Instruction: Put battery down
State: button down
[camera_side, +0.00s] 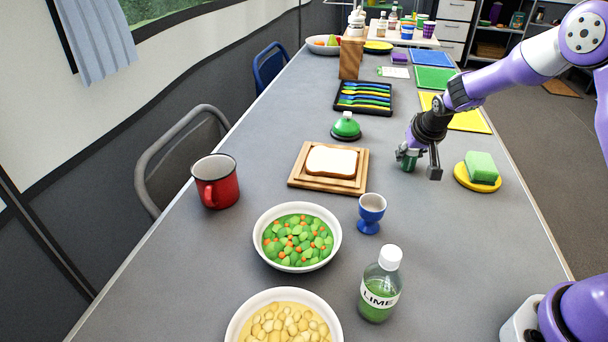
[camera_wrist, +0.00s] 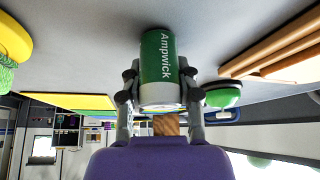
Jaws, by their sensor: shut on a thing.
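The battery is a green cylinder with a pale end and the name "Ampwick" on its side; it shows in the wrist view (camera_wrist: 158,60) between the two fingers. My gripper (camera_wrist: 160,92) is shut on it, one finger on each side. In the side view my gripper (camera_side: 412,154) is low over the grey table (camera_side: 455,240), right of the bread board, with the battery mostly hidden by the fingers. The battery is at or just above the tabletop; I cannot tell whether it touches.
A toast slice on a wooden board (camera_side: 298,179) lies left of my gripper, and a green-domed item (camera_side: 346,126) behind left. A green sponge (camera_side: 481,167) on a yellow dish (camera_side: 463,181) is right. A blue egg cup (camera_side: 371,213) stands in front. Table between egg cup and sponge is clear.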

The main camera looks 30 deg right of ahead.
jog(key=shift+f, duration=0.1)
jog(key=c, duration=0.5)
grip_release()
jog(key=shift+c, duration=0.2)
jog(key=shift+s+a+r, duration=0.1)
jog(key=shift+r, duration=0.35)
jog(key=v, duration=1.1)
jog(key=s+a+r+n+y, duration=0.1)
jog(key=s+a+r+n, duration=0.1)
jog(key=s+a, duration=0.4)
jog(key=s+a+r+n+y, duration=0.1)
jog(key=s+a+r+n, duration=0.2)
jog(key=s+a, duration=0.3)
jog(key=s+r, duration=0.1)
jog(key=s, duration=0.4)
jog(key=shift+n+y, duration=0.3)
jog(key=shift+y, duration=0.1)
jog(key=shift+a, duration=0.1)
